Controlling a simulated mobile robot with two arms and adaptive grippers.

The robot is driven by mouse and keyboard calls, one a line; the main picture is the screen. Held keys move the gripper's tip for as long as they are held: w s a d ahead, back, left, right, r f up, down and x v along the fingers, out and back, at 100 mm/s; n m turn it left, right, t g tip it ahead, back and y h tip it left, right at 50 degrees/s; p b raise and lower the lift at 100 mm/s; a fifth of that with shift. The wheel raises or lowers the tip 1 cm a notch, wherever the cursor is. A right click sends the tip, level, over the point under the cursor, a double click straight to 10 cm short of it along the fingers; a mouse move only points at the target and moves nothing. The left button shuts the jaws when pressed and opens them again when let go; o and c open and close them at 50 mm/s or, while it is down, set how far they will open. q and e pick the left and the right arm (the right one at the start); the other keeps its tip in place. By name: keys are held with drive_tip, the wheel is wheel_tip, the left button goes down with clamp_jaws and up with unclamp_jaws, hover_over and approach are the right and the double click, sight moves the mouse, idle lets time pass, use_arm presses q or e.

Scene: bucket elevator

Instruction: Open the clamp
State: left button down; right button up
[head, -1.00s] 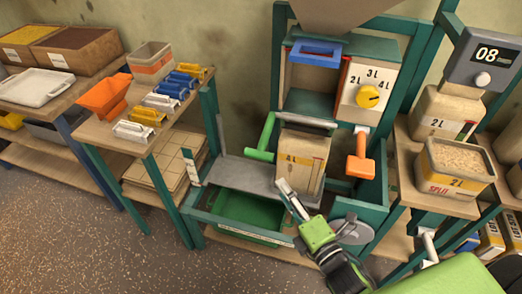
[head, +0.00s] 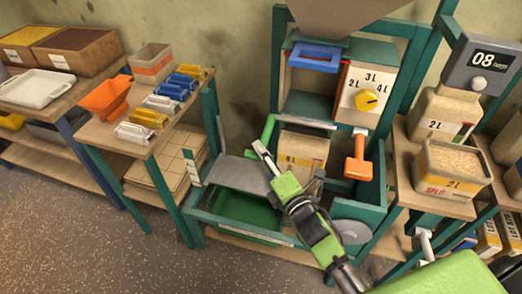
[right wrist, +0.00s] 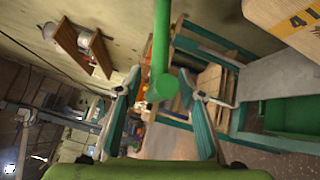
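The clamp has a grey bar (head: 305,122) across the top of a beige 4 L bag (head: 303,148) and a green lever handle (head: 268,128) on its left side. My right gripper (head: 287,167) is in front of the bag, with one finger overlapping the handle's lower end in the head view. In the right wrist view the green handle (right wrist: 162,50) comes down between the two spread fingers of my right gripper (right wrist: 162,95), which is open. I cannot tell whether the handle touches either finger. My left gripper is not in view.
An orange handle (head: 358,160) hangs right of the bag, below a dial with a yellow knob (head: 366,99). A grey plate (head: 240,174) and a green bin (head: 245,210) lie left of the gripper.

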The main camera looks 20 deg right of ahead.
drive_tip(key=shift+w+a, duration=0.15)
drive_tip(key=shift+w, duration=0.5)
clamp_jaws()
